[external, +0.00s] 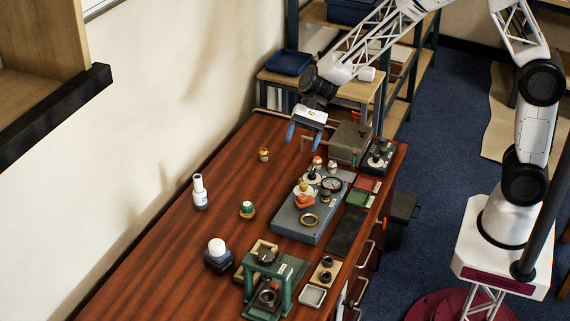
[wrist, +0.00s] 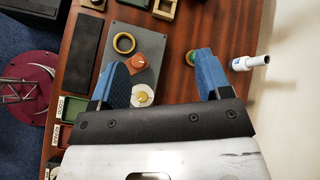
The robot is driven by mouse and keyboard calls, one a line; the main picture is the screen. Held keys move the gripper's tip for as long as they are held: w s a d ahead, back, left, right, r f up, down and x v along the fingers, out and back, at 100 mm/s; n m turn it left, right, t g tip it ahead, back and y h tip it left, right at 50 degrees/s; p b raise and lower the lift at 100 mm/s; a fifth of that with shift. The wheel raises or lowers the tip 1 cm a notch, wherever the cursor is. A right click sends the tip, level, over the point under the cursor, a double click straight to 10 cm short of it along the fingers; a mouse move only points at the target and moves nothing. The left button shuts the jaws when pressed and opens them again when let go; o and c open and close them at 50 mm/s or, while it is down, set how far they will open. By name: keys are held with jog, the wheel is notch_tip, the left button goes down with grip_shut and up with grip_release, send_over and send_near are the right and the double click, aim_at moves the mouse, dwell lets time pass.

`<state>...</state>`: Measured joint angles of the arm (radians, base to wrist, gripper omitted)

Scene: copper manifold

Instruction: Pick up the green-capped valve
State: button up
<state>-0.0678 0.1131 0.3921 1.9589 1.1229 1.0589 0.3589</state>
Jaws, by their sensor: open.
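A small brass-coloured piece with a green part (external: 247,209), the likely green-capped valve, stands on the wooden table left of the grey plate. It also shows in the wrist view (wrist: 190,58), partly hidden by the right-hand finger. My gripper (external: 305,137) is open and empty, high above the far part of the table and well away from this piece. Its two blue fingers show in the wrist view (wrist: 160,75), spread apart with nothing between them.
A grey plate (external: 290,220) carries an orange-red knob, a ring and a gauge. A white bottle (external: 200,193) stands left of the green piece. A small brass piece (external: 264,154) stands farther back. A green press (external: 274,285) is at the near end. Bare wood surrounds the green piece.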

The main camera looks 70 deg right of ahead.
jog(key=w+a+f+m+y, duration=0.1)
jog(key=w+a+f+m, duration=0.2)
jog(key=w+f, duration=0.35)
jog(key=m+t+y, duration=0.2)
jog(key=m+t, duration=0.1)
jog(key=m, duration=0.1)
send_near(247, 204)
jog(key=x, duration=0.4)
jog(key=shift+w+a+r, duration=0.15)
jog(key=shift+r, duration=0.05)
jog(key=shift+a, duration=0.1)
jog(key=shift+x, duration=1.15)
jog(key=shift+a+f, duration=0.1)
jog(key=shift+f, duration=0.05)
jog(key=shift+x, duration=2.45)
jog(key=shift+f, duration=0.2)
jog(key=shift+c, duration=0.3)
jog(key=c, duration=1)
